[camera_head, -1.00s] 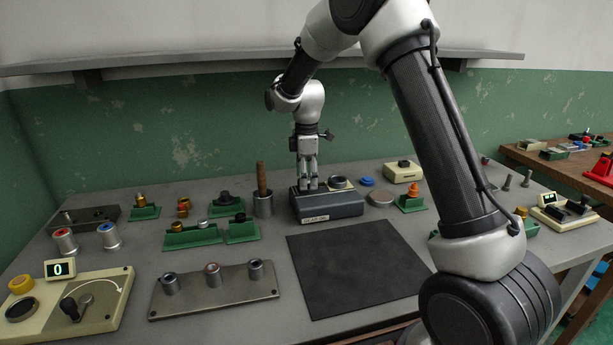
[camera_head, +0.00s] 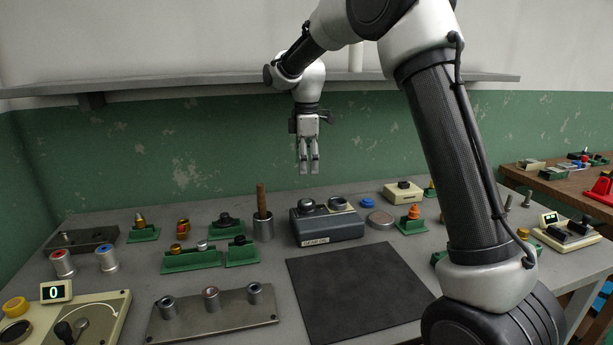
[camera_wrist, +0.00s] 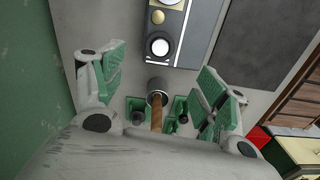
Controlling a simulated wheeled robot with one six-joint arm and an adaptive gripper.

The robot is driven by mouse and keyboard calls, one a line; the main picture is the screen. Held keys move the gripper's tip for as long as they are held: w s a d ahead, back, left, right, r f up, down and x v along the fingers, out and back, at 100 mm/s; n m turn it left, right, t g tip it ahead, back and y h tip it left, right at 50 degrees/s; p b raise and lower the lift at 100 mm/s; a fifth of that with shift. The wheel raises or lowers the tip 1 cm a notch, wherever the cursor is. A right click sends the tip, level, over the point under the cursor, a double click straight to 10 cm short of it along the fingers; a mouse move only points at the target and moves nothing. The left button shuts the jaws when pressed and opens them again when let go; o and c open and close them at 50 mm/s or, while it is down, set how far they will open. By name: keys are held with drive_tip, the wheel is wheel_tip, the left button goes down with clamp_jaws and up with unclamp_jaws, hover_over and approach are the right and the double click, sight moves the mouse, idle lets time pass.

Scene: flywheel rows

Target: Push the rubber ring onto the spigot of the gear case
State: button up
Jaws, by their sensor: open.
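The grey gear case (camera_head: 335,231) stands at the middle back of the bench, with a label on its front. It carries two round fittings on top, a dark left one (camera_head: 306,205) and a right one (camera_head: 337,203). In the wrist view the gear case (camera_wrist: 186,48) shows a pale round spigot top (camera_wrist: 159,47) with a black ring around it. I cannot tell how far down that ring sits. My gripper (camera_head: 309,168) is open and empty, pointing down well above the left fitting. Its spread fingers also show in the wrist view (camera_wrist: 163,62).
A cup with a wooden handle (camera_head: 262,200) stands close left of the case. A blue cap (camera_head: 367,203), a round grey disc (camera_head: 380,220) and a cream box (camera_head: 403,191) are at right. The dark mat (camera_head: 355,290) in front is clear. A shelf (camera_head: 200,87) runs behind my arm.

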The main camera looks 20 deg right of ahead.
sight(307, 201)
drive_tip(key=shift+r, duration=0.15)
drive_tip(key=shift+c, duration=0.5)
drive_tip(key=shift+f, duration=0.25)
drive_tip(key=c, duration=0.3)
wheel_tip(307, 201, down, 5)
drive_tip(key=n, duration=0.3)
drive_tip(key=shift+r, duration=0.15)
clamp_jaws()
drive_tip(key=shift+f, duration=2.65)
